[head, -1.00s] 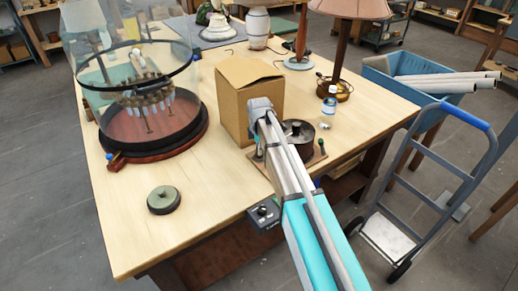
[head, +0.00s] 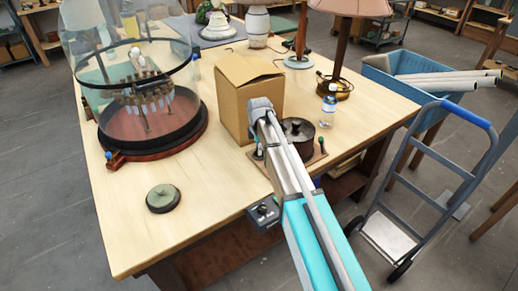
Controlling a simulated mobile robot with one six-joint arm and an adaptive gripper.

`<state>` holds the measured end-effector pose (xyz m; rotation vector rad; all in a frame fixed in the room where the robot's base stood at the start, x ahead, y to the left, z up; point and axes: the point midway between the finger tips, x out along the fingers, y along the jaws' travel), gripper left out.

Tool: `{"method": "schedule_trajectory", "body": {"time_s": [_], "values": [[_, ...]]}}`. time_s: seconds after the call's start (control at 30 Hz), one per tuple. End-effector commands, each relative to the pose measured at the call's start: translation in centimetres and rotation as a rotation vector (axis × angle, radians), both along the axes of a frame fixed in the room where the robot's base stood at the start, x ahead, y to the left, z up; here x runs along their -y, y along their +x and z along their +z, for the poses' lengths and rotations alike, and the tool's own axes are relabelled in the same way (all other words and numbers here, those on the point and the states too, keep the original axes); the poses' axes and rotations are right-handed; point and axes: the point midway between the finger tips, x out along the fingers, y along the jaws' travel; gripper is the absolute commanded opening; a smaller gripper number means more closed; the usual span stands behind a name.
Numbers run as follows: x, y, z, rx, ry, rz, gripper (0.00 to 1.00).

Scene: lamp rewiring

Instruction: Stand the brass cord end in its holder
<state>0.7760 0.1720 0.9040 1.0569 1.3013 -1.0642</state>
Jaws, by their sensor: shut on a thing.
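My arm reaches from the bottom edge to the middle of the bench, and its grey end joint (head: 261,105) is in front of the cardboard box. My gripper is hidden behind the arm, so its jaws and anything between them do not show. I cannot make out the brass cord end. I cannot single out its holder for certain. A round dark pot (head: 298,131) stands on a small wooden board (head: 317,158) just right of the arm, partly covered by it. A green-topped post (head: 321,142) stands at the board's right side.
The open cardboard box (head: 236,112) stands behind my arm. A glass-covered round stand (head: 150,130) fills the bench's left. A green-topped disc (head: 163,197) lies near the front left. A bottle (head: 328,110) and a lamp (head: 337,50) stand at right. The front-left bench top is mostly clear.

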Motion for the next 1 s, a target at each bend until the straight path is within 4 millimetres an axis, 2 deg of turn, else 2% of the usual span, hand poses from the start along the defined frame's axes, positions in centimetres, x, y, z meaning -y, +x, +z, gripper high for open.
{"method": "schedule_trajectory", "body": {"time_s": [0.17, 0.2, 0.4, 1.0], "values": [[0.00, 0.00, -0.04, 0.000, 0.000, 0.000, 0.00], [0.00, 0.00, -0.04, 0.000, 0.000, 0.000, 0.35], [0.00, 0.00, -0.04, 0.000, 0.000, 0.000, 0.72], [0.00, 0.00, -0.04, 0.000, 0.000, 0.000, 0.73]]}}
